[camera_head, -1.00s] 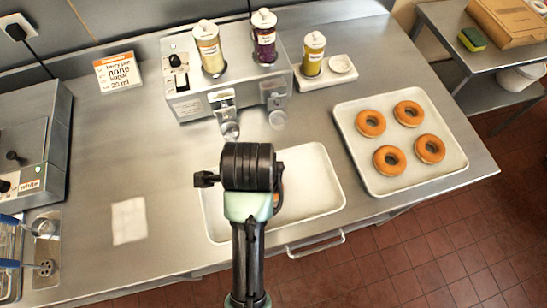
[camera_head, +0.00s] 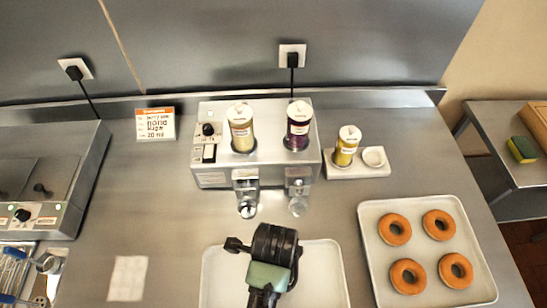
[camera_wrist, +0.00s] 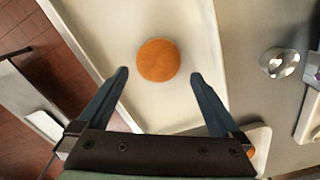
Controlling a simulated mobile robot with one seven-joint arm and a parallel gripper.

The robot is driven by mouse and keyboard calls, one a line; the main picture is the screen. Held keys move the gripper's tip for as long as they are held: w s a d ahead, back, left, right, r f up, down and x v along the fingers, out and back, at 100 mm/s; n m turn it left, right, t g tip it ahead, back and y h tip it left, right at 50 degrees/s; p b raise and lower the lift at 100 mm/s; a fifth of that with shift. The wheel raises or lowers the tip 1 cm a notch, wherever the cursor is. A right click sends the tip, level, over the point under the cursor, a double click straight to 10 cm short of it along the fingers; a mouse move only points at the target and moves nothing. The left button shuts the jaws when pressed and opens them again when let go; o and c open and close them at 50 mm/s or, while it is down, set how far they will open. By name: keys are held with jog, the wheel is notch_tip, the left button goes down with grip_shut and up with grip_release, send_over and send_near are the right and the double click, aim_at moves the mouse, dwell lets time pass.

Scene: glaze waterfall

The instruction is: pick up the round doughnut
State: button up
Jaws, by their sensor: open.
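The round doughnut (camera_wrist: 158,60) is a plain orange-brown ball without a hole. In the wrist view it lies on a pale tray (camera_wrist: 100,25), in line with the gap between my fingertips and seemingly just beyond them. My gripper (camera_wrist: 160,75) is open and empty, one finger to each side below the doughnut. In the head view my arm covers the middle of the same tray (camera_head: 325,270), and I cannot make out the round doughnut or my fingers there.
A second tray (camera_head: 375,285) at the right holds several ring doughnuts (camera_head: 394,229). Behind the near tray stands a dispenser (camera_head: 212,180) with two bottles and spouts (camera_head: 246,195). A yellow-labelled bottle (camera_head: 346,148) stands beside it. The counter left of the tray is mostly clear around a white sheet (camera_head: 128,278).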

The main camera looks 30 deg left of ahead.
jog(key=shift+s+f, duration=0.15)
jog(key=shift+f, duration=0.2)
jog(key=shift+a+f+p, duration=0.1)
jog(key=shift+f+p, duration=0.45)
jog(key=shift+f, duration=1.7)
jog(key=c, duration=1.1)
jog(key=shift+r, duration=0.15)
